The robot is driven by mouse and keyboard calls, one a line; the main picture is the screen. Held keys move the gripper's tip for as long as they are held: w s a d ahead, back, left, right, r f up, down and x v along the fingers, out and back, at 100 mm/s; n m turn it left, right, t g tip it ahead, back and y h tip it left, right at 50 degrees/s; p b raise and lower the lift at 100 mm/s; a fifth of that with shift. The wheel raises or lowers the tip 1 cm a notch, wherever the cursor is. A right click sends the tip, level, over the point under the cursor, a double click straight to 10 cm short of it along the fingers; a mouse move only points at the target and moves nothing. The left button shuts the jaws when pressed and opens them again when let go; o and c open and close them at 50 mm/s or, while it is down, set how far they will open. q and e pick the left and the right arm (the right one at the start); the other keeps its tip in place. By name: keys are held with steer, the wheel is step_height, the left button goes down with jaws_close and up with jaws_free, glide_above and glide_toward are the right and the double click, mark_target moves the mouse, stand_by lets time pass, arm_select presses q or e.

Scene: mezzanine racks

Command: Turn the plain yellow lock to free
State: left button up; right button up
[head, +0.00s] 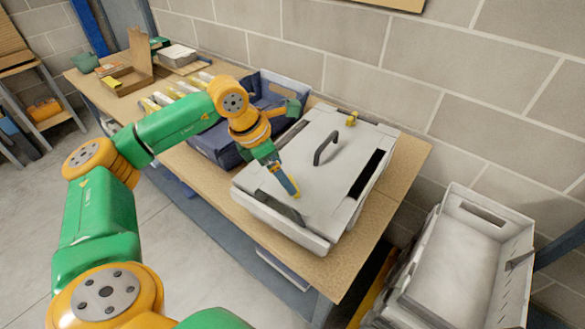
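A grey case with a flat lid (330,195) sits on the wooden bench, with a dark arched handle (326,147) on the lid. A small yellow lock (351,118) stands at the lid's far edge. I cannot tell its markings or which way it is set. My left gripper (291,187) points down at the near left part of the lid, apart from the handle and the far lock. Its fingers look close together, but whether they are shut or hold something is unclear. Anything under the fingertips is hidden. My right gripper is not in view.
A dark blue bin (222,150) stands left of the case, partly behind my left arm. Cardboard and small boxes (128,79) lie farther left on the bench (375,225). An empty grey crate (455,255) stands right of the bench. A block wall rises behind.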

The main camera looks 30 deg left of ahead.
mark_target(296, 202)
arm_select(q)
steer(key=x, duration=0.4)
steer(key=shift+d+r+p, duration=0.15)
steer(key=shift+d+p, duration=0.2)
steer(key=shift+w+a+f, duration=0.15)
steer(key=shift+f, duration=0.1)
steer(key=shift+r, duration=0.1)
jaws_close()
